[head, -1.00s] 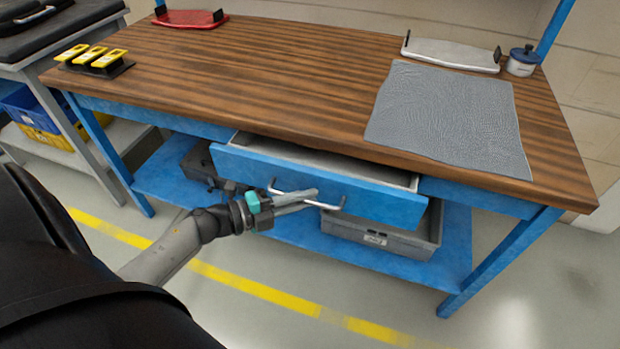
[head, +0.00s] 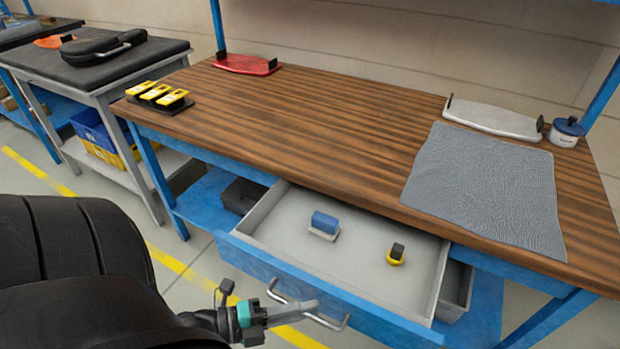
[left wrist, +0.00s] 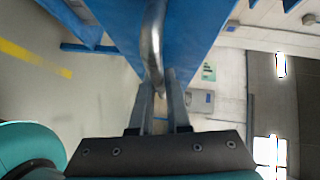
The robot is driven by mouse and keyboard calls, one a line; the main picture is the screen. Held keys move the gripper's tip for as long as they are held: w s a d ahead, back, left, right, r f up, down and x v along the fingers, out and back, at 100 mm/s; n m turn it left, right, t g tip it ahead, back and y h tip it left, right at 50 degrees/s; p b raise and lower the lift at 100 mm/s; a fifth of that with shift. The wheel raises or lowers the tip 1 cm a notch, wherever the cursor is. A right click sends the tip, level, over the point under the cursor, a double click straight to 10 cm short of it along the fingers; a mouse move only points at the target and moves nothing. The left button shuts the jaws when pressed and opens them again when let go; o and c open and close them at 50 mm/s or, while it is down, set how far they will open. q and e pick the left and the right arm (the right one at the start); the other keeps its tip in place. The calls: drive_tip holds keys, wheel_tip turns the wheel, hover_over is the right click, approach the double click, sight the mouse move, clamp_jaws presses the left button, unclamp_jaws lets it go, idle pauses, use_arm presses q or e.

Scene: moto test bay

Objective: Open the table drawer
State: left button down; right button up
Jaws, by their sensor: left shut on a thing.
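The blue-fronted table drawer (head: 345,255) is pulled well out from under the wooden tabletop, and its pale inside shows in the head view. A blue block-like item (head: 325,223) on a light base and a small yellow and black item (head: 396,254) lie in it. My left gripper (head: 308,307) is at the metal bar handle (head: 333,322) on the drawer front. In the left wrist view the fingers (left wrist: 160,110) are shut on the handle bar (left wrist: 153,45). My right gripper is in neither view.
The wooden tabletop (head: 300,120) holds a grey mat (head: 485,185), a white tray (head: 493,120), a lidded pot (head: 565,132), a red tray (head: 247,64) and yellow devices (head: 157,94). A grey bin (head: 455,290) sits on the lower shelf. Clear floor lies at the front left.

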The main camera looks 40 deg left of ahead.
use_arm(q)
drive_tip(key=shift+s, duration=0.2)
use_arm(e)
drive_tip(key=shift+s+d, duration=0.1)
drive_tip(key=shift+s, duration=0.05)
use_arm(q)
drive_tip(key=c, duration=1.2)
unclamp_jaws()
drive_tip(key=shift+o, duration=0.2)
drive_tip(key=p+v, duration=0.1)
drive_tip(key=v, duration=1.4)
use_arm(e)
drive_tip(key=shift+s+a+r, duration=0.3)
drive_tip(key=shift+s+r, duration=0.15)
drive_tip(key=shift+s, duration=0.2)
use_arm(q)
drive_tip(key=shift+a+r, duration=0.1)
